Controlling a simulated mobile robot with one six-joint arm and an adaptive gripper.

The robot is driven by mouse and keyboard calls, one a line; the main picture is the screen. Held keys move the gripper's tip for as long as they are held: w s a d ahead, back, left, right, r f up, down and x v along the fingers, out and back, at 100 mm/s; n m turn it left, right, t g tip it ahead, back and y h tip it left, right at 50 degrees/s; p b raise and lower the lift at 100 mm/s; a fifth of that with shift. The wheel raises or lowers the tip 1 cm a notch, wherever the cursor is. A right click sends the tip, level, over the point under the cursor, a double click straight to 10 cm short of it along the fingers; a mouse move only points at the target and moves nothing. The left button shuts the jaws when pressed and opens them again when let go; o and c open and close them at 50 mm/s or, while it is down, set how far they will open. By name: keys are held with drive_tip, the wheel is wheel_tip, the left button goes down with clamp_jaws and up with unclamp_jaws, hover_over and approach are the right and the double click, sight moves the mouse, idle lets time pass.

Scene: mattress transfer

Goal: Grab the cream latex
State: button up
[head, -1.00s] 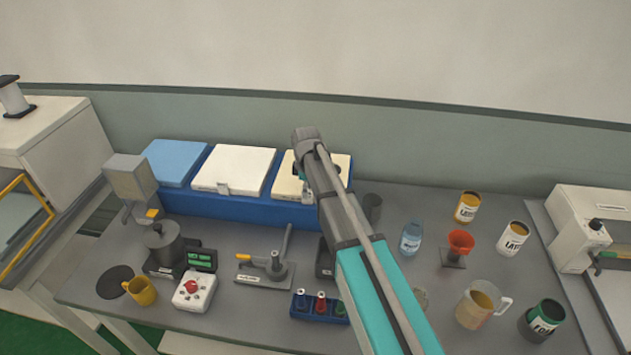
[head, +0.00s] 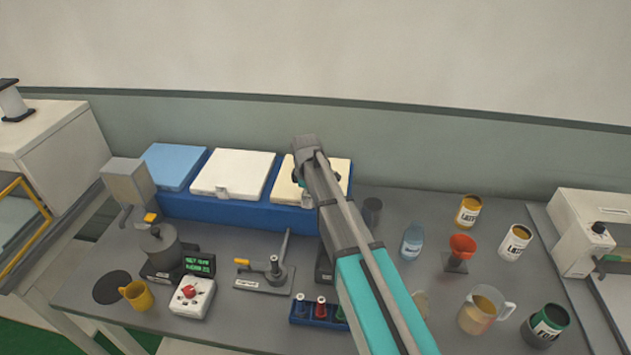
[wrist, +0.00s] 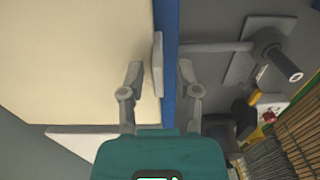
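The cream latex (head: 335,173) is a pale yellow slab at the right end of a blue rack, with a small grey tab (head: 308,200) on its front edge. My arm covers part of it in the head view. In the wrist view the cream slab (wrist: 70,60) fills the left side, and its tab (wrist: 158,65) stands between the two fingertips of my gripper (wrist: 160,72). The fingers are apart, with a visible gap on both sides of the tab. In the head view my gripper is mostly hidden behind my arm.
The blue rack (head: 235,208) also holds a white slab (head: 233,175) and a blue slab (head: 174,166). A lever device (head: 268,272) stands in front. Cans, a jug (head: 482,310), a bottle (head: 412,241) and a red funnel (head: 462,246) stand to the right.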

clamp_jaws()
drive_tip(key=shift+r, duration=0.2)
wheel_tip(320, 180, up, 2)
drive_tip(key=shift+p, duration=1.15)
drive_tip(key=s+r+p, duration=1)
drive_tip(key=s, duration=0.4)
drive_tip(key=shift+d+r+p, duration=0.25)
drive_tip(key=shift+r+p, duration=0.05)
drive_tip(key=shift+p, duration=0.05)
